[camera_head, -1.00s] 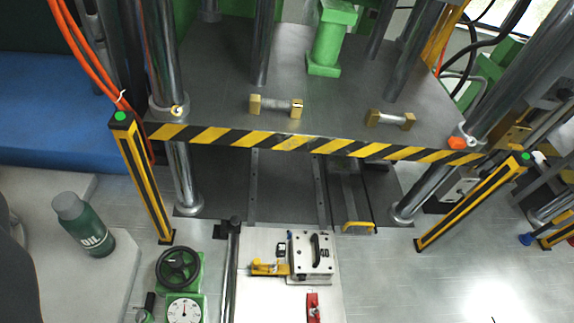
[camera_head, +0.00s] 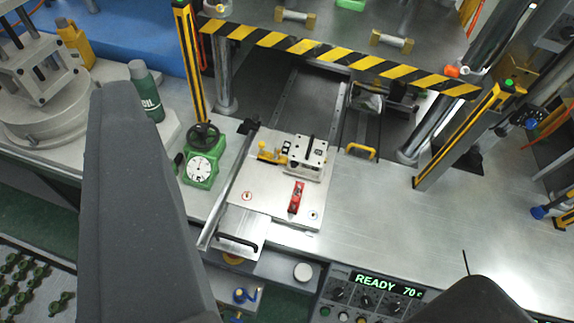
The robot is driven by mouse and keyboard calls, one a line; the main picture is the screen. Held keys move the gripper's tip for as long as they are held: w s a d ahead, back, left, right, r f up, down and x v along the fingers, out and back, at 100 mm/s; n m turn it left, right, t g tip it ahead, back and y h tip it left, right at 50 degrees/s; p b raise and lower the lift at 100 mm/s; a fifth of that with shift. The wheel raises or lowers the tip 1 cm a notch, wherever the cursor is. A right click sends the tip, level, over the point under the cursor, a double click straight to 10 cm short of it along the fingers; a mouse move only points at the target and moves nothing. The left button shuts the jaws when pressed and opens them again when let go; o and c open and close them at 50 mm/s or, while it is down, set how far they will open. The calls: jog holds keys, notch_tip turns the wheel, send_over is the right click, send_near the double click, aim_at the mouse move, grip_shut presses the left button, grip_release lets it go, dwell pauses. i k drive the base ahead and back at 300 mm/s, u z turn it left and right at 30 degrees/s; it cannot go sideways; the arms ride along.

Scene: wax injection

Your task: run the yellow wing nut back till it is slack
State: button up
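A small yellow fitting (camera_head: 270,155) sits against the left side of the metal mold block (camera_head: 307,152) on the pale plate (camera_head: 262,207). It is the likeliest yellow wing nut, but it is too small to make out wings or thread, or to tell whether it is tight or slack. A red clamp-like piece (camera_head: 296,198) stands on the same plate, in front of the block. My gripper's fingertips cannot be made out. Large dark grey shapes, probably parts of my own arm, fill the left foreground and the bottom right edge, well apart from the yellow fitting.
A green gauge stand with a handwheel (camera_head: 200,170) is close to the plate's left. A green oil bottle (camera_head: 146,92) stands further left. The striped press edge (camera_head: 330,52) and yellow-black posts (camera_head: 458,135) border the back. Bare bench (camera_head: 370,210) lies right of the plate.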

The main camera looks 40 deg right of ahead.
aim_at(274, 157)
jog(key=z, duration=0.3)
jog(key=i, duration=1)
jog(key=u, duration=0.05)
